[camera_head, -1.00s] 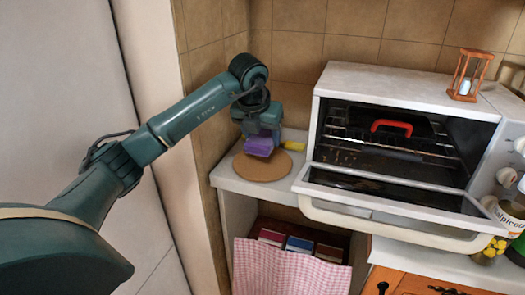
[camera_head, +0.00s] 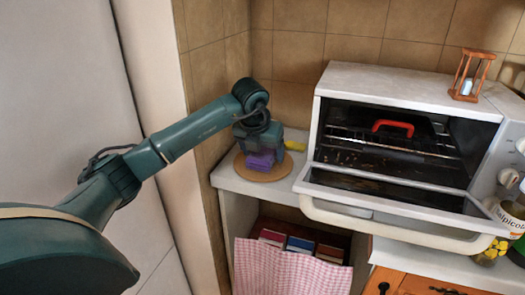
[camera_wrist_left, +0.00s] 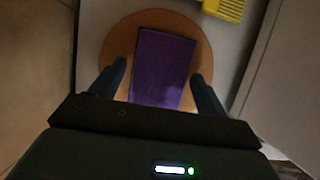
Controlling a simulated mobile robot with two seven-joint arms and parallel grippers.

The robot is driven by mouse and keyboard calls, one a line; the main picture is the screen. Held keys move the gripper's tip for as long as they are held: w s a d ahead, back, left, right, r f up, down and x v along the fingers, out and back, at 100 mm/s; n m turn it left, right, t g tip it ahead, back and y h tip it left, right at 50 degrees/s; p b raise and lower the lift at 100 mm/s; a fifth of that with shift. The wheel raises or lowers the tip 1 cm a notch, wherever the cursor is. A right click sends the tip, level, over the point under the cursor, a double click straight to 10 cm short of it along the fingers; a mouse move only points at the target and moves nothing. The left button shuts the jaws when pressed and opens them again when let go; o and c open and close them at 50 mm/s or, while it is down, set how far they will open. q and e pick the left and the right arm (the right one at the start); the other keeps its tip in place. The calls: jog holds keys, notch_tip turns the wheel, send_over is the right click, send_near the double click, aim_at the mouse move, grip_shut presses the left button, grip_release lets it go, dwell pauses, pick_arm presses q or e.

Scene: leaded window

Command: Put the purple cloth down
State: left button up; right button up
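The purple cloth (camera_head: 261,161) is a folded rectangular block low over the round tan board (camera_head: 243,170), and appears to rest on it. In the left wrist view the cloth (camera_wrist_left: 162,68) lies between the two fingers, with the board (camera_wrist_left: 121,35) around it. My left gripper (camera_head: 261,154) points down over the cloth. Its fingers (camera_wrist_left: 158,72) look spread, with a gap visible beside the cloth's left edge. The head view does not show the fingertips clearly. My right gripper is in neither view.
A yellow object (camera_head: 295,145) lies behind the board on the white counter (camera_head: 226,180). The toaster oven (camera_head: 400,90) stands close on the right, its door (camera_head: 400,190) open. A tiled wall is behind and left. A checked pink cloth (camera_head: 290,265) hangs below.

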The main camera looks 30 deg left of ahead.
pick_arm(q)
jog(key=shift+o, duration=0.3)
jog(key=shift+r, duration=0.25)
jog(key=v, duration=1.2)
jog(key=shift+f, duration=0.15)
